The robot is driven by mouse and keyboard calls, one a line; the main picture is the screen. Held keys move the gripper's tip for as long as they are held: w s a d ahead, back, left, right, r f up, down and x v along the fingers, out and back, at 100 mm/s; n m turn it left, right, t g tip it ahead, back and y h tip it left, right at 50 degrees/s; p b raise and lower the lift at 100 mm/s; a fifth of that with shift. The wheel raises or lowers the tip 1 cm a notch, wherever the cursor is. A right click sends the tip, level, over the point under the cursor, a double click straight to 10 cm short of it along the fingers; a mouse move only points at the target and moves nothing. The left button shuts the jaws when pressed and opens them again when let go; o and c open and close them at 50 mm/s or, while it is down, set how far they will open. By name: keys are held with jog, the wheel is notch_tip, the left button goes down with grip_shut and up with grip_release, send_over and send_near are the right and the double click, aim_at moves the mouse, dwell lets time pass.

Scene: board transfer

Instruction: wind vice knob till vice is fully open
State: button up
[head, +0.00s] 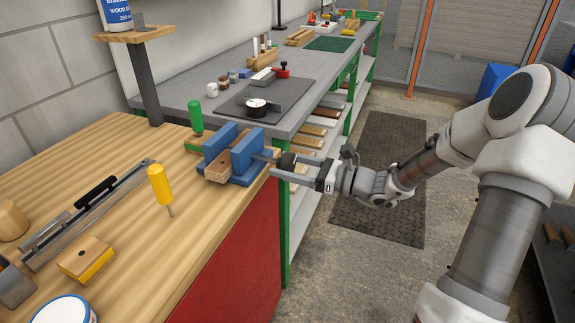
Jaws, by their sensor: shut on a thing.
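The blue vice (243,152) sits at the right edge of the wooden bench. A brown wooden block (220,166) lies between its two jaws, low down; I cannot tell whether both jaws touch it. The dark vice knob (287,160) sticks out to the right of the vice, past the bench edge. My gripper (290,166) reaches in from the right and is shut on the knob, with its fingers partly covering it. The far side of the knob is hidden.
A green-handled tool (196,118) stands just behind the vice. A yellow-handled screwdriver (161,187) stands to its left. A long grey metal tool (90,212) lies further left on the bench (225,225). A grey workbench (185,92) stands behind. Floor to the right is clear around the dark mat (378,225).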

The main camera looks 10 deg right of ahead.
jog(key=shift+c, duration=1.2)
jog(key=shift+n, duration=0.3)
jog(key=n+b, duration=0.2)
jog(key=n, duration=0.3)
jog(key=shift+f, duration=0.15)
jog(key=n+b, duration=0.2)
jog(key=n, duration=0.2)
jog(key=shift+w+d+n+b, duration=0.1)
jog(key=shift+n+b, duration=0.2)
jog(key=shift+b, duration=0.05)
jog(key=shift+n+b, duration=0.8)
jog(key=shift+n, duration=0.3)
jog(key=shift+r, duration=0.2)
jog(key=o, duration=1.3)
jog(key=shift+d, duration=0.1)
